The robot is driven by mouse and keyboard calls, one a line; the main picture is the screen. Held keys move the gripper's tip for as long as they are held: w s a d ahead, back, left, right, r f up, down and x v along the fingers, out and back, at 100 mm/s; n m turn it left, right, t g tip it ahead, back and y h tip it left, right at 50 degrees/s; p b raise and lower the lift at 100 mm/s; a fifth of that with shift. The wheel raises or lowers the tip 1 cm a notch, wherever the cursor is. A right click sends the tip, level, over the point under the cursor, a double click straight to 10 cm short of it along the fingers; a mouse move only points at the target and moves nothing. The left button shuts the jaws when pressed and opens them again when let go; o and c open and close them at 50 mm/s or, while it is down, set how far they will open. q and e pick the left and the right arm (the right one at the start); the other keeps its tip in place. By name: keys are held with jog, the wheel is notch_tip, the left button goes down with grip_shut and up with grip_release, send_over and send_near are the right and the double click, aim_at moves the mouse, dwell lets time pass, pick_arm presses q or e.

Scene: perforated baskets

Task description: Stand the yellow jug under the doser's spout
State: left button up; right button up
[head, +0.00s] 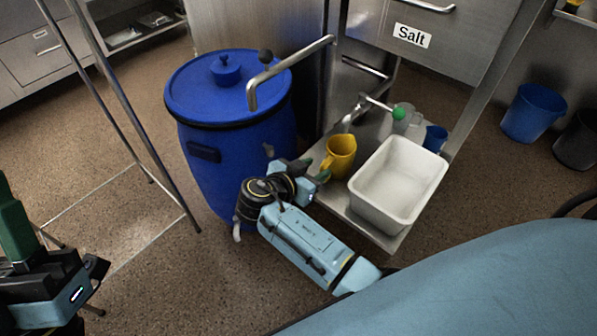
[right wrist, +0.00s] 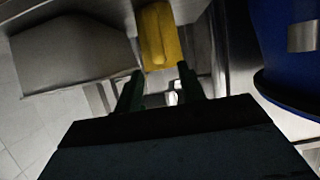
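The yellow jug (head: 341,153) stands upright on a low steel shelf, left of a white tub. My right gripper (head: 314,174) is just in front of the jug at its lower left. In the right wrist view the two green fingers (right wrist: 159,82) are apart, with the jug (right wrist: 160,38) beyond their tips and nothing visible between them. A small steel spout with a green knob (head: 397,113) is behind the jug, below the Salt label. A larger bent pipe (head: 290,72) reaches over the blue barrel. My left gripper (head: 18,225) is at the left edge, its finger opening unclear.
The blue barrel (head: 230,130) stands close on the left. Clear bottles (head: 405,118) and a blue cup (head: 435,138) sit behind the tub.

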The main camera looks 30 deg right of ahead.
jog(key=a+r+n+t+y+p, duration=0.2)
jog(key=a+r+n+t+y, duration=0.7)
jog(key=a+n+y, duration=0.3)
pick_arm(q)
jog(key=w+g, duration=0.2)
jog(key=w+f+g+y, duration=0.1)
jog(key=shift+d, duration=0.4)
pick_arm(e)
jog(key=s+r+n+t+y, duration=0.2)
jog(key=s+r+t, duration=0.3)
jog(key=r, duration=0.7)
jog(key=s+d+r+n+t+y, duration=0.1)
jog(key=s+r+t+y, duration=0.4)
jog(key=r, duration=0.8)
jog(key=s+n, duration=0.1)
jog(key=s, duration=0.1)
jog(key=shift+s+t+y, duration=0.3)
jog(key=shift+t, duration=0.1)
jog(key=shift+d, duration=0.1)
